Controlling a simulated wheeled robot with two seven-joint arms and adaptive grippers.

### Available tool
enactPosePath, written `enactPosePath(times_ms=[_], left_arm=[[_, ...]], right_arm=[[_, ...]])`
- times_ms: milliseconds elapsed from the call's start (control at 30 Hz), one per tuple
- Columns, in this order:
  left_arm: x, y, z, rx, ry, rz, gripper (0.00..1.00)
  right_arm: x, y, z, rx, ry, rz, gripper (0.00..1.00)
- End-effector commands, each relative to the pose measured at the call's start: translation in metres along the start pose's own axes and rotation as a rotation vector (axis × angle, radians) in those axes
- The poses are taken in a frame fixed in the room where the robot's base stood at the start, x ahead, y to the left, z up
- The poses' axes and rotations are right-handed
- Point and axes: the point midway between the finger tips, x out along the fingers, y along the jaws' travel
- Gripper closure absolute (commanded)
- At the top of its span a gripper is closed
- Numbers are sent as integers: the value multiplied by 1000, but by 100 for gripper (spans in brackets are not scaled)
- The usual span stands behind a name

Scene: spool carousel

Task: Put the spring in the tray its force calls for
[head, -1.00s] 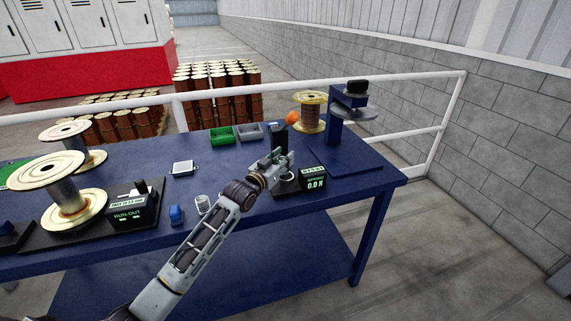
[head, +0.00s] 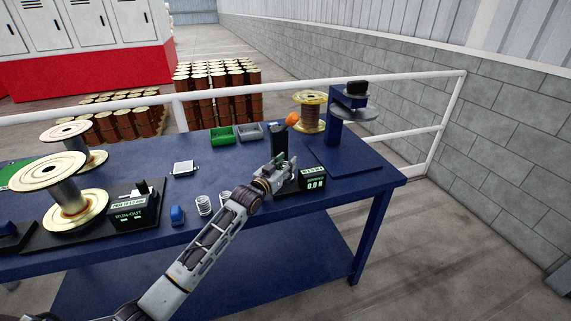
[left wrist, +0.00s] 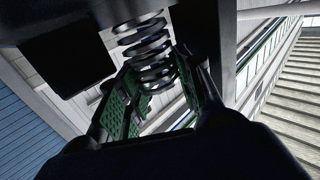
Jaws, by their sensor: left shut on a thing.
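My left gripper (head: 284,171) is at the force tester on the right half of the blue table. In the left wrist view it is shut on a coiled metal spring (left wrist: 150,58), held between its green-padded fingers. In the head view that spring cannot be made out. The tester has a black post (head: 279,140), an orange knob (head: 292,118) and a display (head: 315,182) that seems to read 0.0 N. A green tray (head: 222,137) and a grey tray (head: 250,133) stand behind the tester, to the left. My right gripper is not in view.
Two pale springs, one at the left (head: 203,205) and one partly behind my arm (head: 225,198), stand near the front edge. A blue object (head: 177,215), a run-out box (head: 131,208), wire spools (head: 62,195) and a blue stand (head: 335,125) are also there.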

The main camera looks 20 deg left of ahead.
Motion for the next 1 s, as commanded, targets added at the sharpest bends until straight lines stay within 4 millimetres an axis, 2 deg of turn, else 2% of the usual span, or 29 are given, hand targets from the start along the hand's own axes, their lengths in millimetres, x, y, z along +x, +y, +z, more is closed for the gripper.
enactPosePath(times_ms=[333,367,500,1000], left_arm=[[0,0,4,0,1,0,92],[0,0,4,0,0,0,62],[0,0,4,0,0,0,44],[0,0,4,-1,0,1,43]], right_arm=[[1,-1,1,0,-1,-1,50],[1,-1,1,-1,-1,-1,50],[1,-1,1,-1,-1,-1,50],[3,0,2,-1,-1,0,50]])
